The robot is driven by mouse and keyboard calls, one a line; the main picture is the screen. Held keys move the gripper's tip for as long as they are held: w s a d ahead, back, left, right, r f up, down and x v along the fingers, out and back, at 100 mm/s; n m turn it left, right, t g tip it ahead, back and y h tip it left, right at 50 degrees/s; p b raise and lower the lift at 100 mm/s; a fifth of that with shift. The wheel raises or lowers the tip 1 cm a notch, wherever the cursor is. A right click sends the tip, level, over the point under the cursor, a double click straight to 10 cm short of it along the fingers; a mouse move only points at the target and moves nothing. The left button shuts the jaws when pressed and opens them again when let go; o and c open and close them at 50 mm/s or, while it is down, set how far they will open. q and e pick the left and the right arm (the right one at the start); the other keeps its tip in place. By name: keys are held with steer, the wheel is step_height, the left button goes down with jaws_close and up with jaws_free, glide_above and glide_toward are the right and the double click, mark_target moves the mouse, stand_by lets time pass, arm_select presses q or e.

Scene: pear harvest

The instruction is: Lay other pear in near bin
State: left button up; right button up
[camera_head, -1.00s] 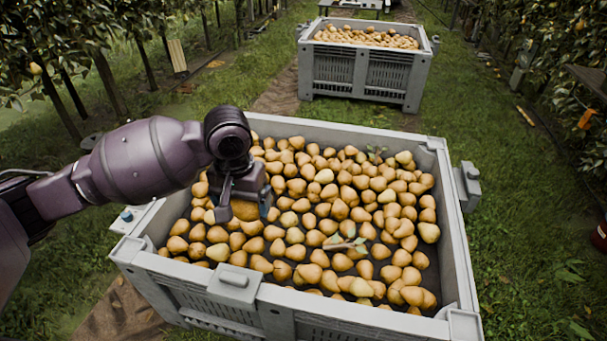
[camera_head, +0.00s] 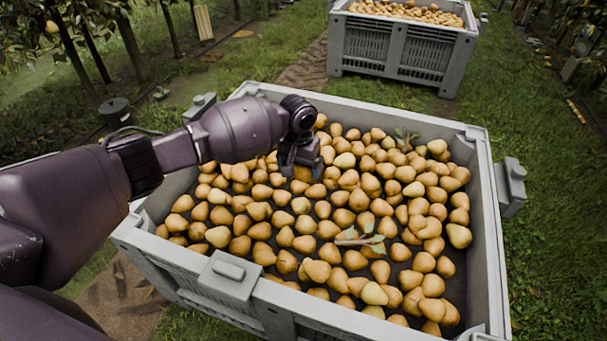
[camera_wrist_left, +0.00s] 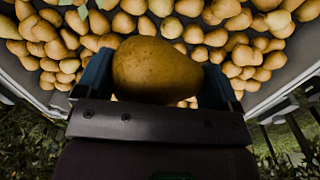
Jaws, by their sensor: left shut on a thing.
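My left gripper (camera_head: 300,168) is over the left back part of the near bin (camera_head: 484,190), a grey slatted crate full of yellow-brown pears. In the left wrist view the gripper (camera_wrist_left: 155,75) has its two blue fingers on either side of a large brown-yellow pear (camera_wrist_left: 158,68) and is shut on it. In the head view this held pear is hard to tell from the pears behind it. Many loose pears (camera_head: 345,218) lie in the bin below. My right gripper is not in view.
A twig with green leaves (camera_head: 362,240) lies on the pears. A second grey bin (camera_head: 402,50) full of pears stands farther back. Grass (camera_head: 555,230) is open to the right, and tree rows line both sides.

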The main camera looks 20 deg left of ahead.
arm_select(q)
step_height(320, 180, down, 14)
steer(key=w+b, duration=0.2)
steer(key=b, duration=0.4)
steer(key=shift+w+a+f, duration=0.15)
steer(key=shift+w+f, duration=0.1)
steer(key=shift+w, duration=0.1)
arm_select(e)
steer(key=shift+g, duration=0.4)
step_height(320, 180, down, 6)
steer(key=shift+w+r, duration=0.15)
arm_select(q)
steer(key=shift+f, duration=0.1)
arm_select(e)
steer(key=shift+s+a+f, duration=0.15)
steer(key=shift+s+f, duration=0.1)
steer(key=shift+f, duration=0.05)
arm_select(q)
steer(key=shift+f+b, duration=1.45)
steer(key=shift+f, duration=3.05)
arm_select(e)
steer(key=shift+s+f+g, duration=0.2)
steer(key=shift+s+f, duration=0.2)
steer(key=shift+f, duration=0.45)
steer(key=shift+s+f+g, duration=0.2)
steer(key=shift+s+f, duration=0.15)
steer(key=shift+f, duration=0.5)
